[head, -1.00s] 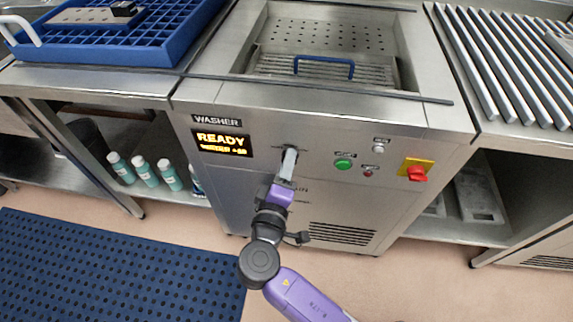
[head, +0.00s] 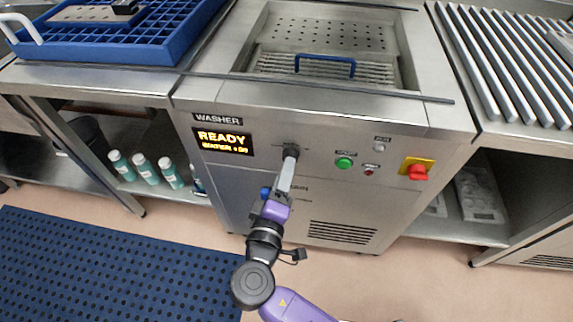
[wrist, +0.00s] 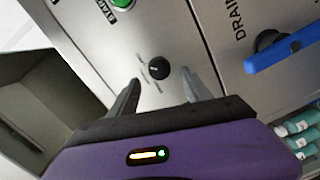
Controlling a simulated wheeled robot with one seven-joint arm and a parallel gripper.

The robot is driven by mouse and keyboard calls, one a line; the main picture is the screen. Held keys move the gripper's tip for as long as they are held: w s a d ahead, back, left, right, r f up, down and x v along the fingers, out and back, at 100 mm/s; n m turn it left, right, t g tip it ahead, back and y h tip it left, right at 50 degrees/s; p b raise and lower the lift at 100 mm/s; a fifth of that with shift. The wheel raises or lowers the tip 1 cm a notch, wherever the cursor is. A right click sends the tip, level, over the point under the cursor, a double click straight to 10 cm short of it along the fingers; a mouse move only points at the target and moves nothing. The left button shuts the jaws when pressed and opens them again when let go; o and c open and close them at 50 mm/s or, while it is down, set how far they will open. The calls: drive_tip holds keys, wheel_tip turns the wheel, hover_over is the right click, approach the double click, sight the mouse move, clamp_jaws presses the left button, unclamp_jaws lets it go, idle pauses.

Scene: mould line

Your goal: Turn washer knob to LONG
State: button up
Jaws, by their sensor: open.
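The washer (head: 350,190) fills the middle of the head view. Its small round black knob (head: 291,149) is on the front panel, left of the green button. In the wrist view the knob (wrist: 159,70) shows beyond the gap between my fingertips, with a small pale mark on its face. Tiny labels beside it are unreadable, so I cannot tell which setting it points to. My gripper (head: 288,160) is open in front of the knob; in the wrist view its two fingers (wrist: 163,84) stand apart, one on each side, with nothing held.
The display (head: 222,143) reads READY. A blue drain handle (wrist: 285,45) sits right of the knob in the wrist view. The green start button (head: 343,163) and a red switch on a yellow plate (head: 416,171) are to the knob's right in the head view.

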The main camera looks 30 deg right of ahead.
drive_tip(key=v, duration=0.3)
drive_tip(key=shift+s+a, duration=0.2)
drive_tip(key=shift+s, duration=0.1)
drive_tip(key=shift+a, duration=0.1)
drive_tip(key=w+a+n+t+y, duration=0.1)
drive_tip(key=w+a+n+y, duration=0.15)
drive_tip(key=a+y, duration=0.2)
drive_tip(key=s+a+f+y+p, duration=0.2)
drive_tip(key=s+a+y+p, duration=0.15)
drive_tip(key=s+y, duration=0.45)
drive_tip(key=s+d+r+m+p, duration=0.2)
drive_tip(key=s+d+r+m, duration=0.1)
drive_tip(key=s, duration=0.5)
drive_tip(key=s+d+r+m+h+p, duration=0.1)
drive_tip(key=s+d+r+m+p, duration=0.1)
drive_tip(key=s+d+r, duration=0.3)
drive_tip(key=s+d+r+m+p, duration=0.2)
drive_tip(key=s+d+r+m, duration=0.2)
drive_tip(key=s+r, duration=0.4)
drive_tip(key=s+d, duration=0.1)
drive_tip(key=s, duration=0.1)
drive_tip(key=shift+s+h, duration=0.35)
